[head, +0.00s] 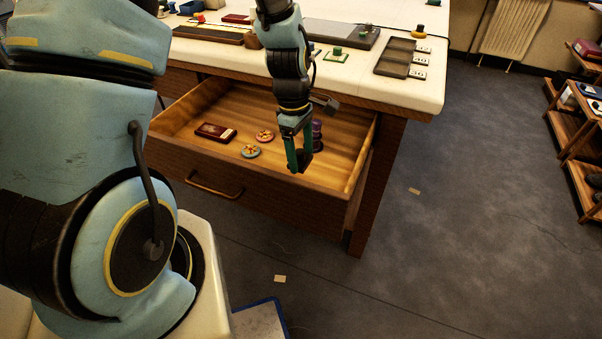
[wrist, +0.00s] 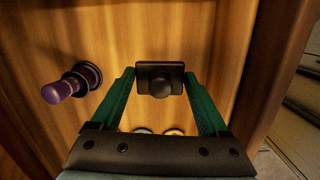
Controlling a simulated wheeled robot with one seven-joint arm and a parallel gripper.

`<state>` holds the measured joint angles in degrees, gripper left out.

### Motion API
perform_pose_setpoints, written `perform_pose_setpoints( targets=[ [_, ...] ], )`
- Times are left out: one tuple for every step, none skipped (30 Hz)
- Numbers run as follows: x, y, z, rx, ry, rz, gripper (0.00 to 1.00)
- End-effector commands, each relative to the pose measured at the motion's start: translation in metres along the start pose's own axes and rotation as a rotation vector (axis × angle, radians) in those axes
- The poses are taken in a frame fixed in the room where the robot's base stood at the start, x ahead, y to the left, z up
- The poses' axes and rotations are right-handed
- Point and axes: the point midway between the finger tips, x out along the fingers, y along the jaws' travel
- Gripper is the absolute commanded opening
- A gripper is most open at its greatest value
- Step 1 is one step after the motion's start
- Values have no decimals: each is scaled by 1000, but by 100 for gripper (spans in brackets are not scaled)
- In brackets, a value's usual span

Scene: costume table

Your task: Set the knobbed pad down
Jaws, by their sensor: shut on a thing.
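The knobbed pad (wrist: 160,78) is a black, roughly square plate with a round knob at its middle. In the wrist view it sits between the green fingers of my gripper (wrist: 160,82), which are shut on its two sides. In the head view my gripper (head: 299,163) points down inside the open drawer (head: 300,182), towards its front right. The pad (head: 307,158) shows there as a small dark shape at the fingertips. I cannot tell whether its underside touches the drawer floor.
A purple-handled stamp (wrist: 70,83) with a dark base stands left of the pad in the wrist view. Two round patterned discs (head: 250,151) (head: 265,136) and a dark red box (head: 215,132) lie further left in the drawer. The drawer's right wall (head: 362,152) is close.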

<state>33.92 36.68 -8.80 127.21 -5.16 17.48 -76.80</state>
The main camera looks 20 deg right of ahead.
Motion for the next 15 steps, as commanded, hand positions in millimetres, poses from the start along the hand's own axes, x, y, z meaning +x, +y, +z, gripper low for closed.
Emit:
perform_pose_setpoints(
  targets=[
    [7,-1,-1,0,-1,-4,26],
    [10,-1,-1,0,-1,-3,26],
    [14,0,-2,0,-1,-1,26],
    [16,0,-2,0,0,-1,26],
    [18,0,-2,0,0,-1,26],
    [20,0,-2,0,0,-1,26],
    [22,0,-3,-1,0,0,26],
    [25,0,-3,-1,0,-1,26],
    [31,-1,-4,-1,-1,-3,26],
    [35,-1,-4,-1,-1,-2,26],
    [40,-1,-5,0,-1,-2,26],
    [45,-1,-5,0,-1,-3,26],
    [49,-1,-6,0,-1,-3,26],
    [52,0,-6,0,-1,-2,26],
    [55,-1,-6,0,-1,-2,26]
  ],
)
